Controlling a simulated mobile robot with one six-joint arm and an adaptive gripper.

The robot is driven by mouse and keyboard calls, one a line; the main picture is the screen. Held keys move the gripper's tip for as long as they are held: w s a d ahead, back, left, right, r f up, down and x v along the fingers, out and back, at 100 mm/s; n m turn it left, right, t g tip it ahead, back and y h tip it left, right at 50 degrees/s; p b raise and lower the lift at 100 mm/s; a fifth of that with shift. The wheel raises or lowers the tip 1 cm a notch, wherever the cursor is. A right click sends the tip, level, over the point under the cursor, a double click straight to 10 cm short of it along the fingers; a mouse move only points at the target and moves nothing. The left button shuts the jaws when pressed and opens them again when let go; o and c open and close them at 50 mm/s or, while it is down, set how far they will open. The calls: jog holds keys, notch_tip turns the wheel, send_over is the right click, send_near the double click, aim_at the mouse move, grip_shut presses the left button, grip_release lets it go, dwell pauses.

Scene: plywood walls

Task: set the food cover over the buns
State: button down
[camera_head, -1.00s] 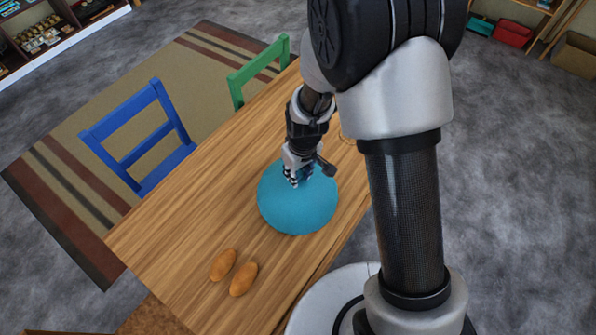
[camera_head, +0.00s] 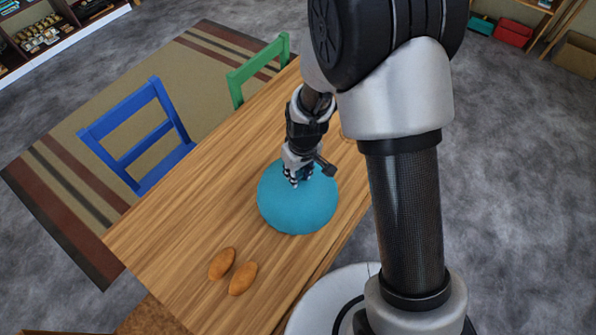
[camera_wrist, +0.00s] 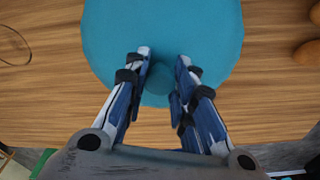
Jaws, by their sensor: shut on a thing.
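The food cover (camera_head: 297,212) is a round teal dome over the wooden table. It also fills the upper middle of the wrist view (camera_wrist: 165,22). My gripper (camera_head: 298,180) is at its top, and the wrist view shows my fingers (camera_wrist: 163,57) closed around its small knob. I cannot tell whether its rim touches the table. Two brown buns, one at left (camera_head: 221,263) and one at right (camera_head: 243,278), lie side by side on bare table, apart from the cover, toward the lower left. Parts of both show at the right edge of the wrist view (camera_wrist: 308,52).
The wooden table (camera_head: 180,235) is otherwise mostly clear. A blue chair (camera_head: 140,135) and a green chair (camera_head: 258,68) stand along its far left side. A thin ring-shaped outline (camera_wrist: 14,45) lies on the table, partly out of view.

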jog(key=c, duration=1.3)
grip_release()
jog(key=shift+s+d+r, duration=0.15)
jog(key=shift+s+r, duration=0.05)
jog(key=shift+r, duration=1.8)
jog(key=shift+s+d+r, duration=0.1)
jog(key=shift+s+r, duration=0.1)
jog(key=shift+r, duration=1.75)
jog(key=shift+s+d+r, duration=0.15)
jog(key=shift+s+r, duration=0.05)
jog(key=shift+r, duration=1.8)
